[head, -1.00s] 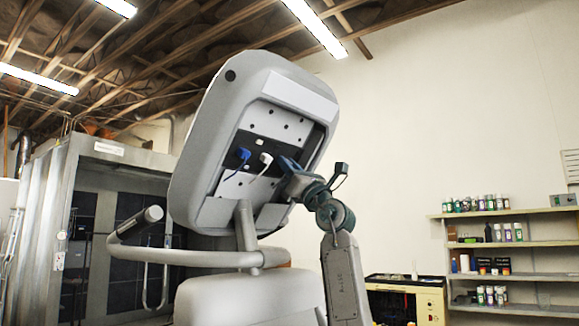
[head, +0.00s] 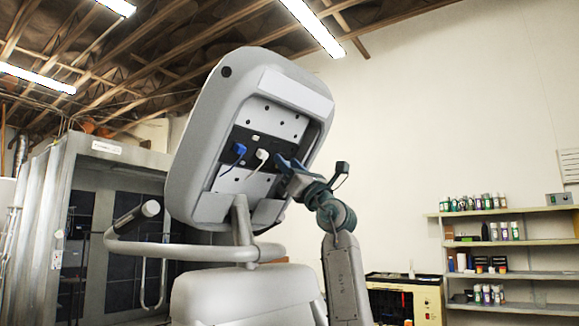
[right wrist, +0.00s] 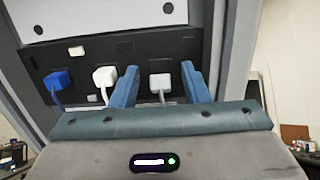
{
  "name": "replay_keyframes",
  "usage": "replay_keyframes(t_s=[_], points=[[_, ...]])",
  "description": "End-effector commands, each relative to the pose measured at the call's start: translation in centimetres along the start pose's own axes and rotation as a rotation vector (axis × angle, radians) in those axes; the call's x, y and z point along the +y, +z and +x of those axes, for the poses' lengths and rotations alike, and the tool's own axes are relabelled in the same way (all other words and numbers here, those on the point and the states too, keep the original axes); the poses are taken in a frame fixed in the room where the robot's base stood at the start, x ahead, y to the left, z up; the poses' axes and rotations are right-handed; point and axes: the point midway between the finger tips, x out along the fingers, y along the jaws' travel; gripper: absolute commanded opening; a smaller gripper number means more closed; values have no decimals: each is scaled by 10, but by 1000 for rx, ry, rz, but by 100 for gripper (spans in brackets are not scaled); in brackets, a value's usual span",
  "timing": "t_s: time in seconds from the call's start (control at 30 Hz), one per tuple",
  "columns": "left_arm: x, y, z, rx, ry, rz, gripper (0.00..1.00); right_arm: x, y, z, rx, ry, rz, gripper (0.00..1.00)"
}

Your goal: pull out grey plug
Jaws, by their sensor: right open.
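The grey plug (right wrist: 160,82) sits in the dark socket strip on the back of the machine's console (head: 209,142), right of the white and blue plugs. In the right wrist view it lies between the two blue fingers of my right gripper (right wrist: 159,84), with a gap on each side. The gripper is open. In the head view my right gripper (head: 287,164) reaches the strip from the right and hides the grey plug. My left gripper is not in view.
The white plug (right wrist: 104,76) is close to the left finger, and the blue plug (right wrist: 57,80) is farther left. Both have cables hanging down. A grey curved handlebar (head: 185,252) crosses below the console. Shelves with bottles (head: 500,240) stand at the far right.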

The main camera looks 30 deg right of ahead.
Motion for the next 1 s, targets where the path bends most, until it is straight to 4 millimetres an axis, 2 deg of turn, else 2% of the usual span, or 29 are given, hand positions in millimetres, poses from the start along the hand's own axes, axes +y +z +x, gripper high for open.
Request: replay_keyframes(t_s=[0.17, 0.4, 0.6, 0.77, 1.0], points=[[0, 0, 10, 1, 0, 0, 0, -1, -2, -14, -1, -1, -3, 42], [2, 3, 40, 1, -1, 1, 0, 0, -4, -64, -1, -1, -5, 42], [3, 3, 57, 0, -1, 1, 0, -1, -2, -96, -1, -1, -3, 42], [4, -1, 61, 5, -1, 0, 0, 0, -1, -108, 0, -1, -1, 42], [4, -3, 60, 7, -1, 1, 0, 0, 0, -109, 0, 0, 0, 42]])
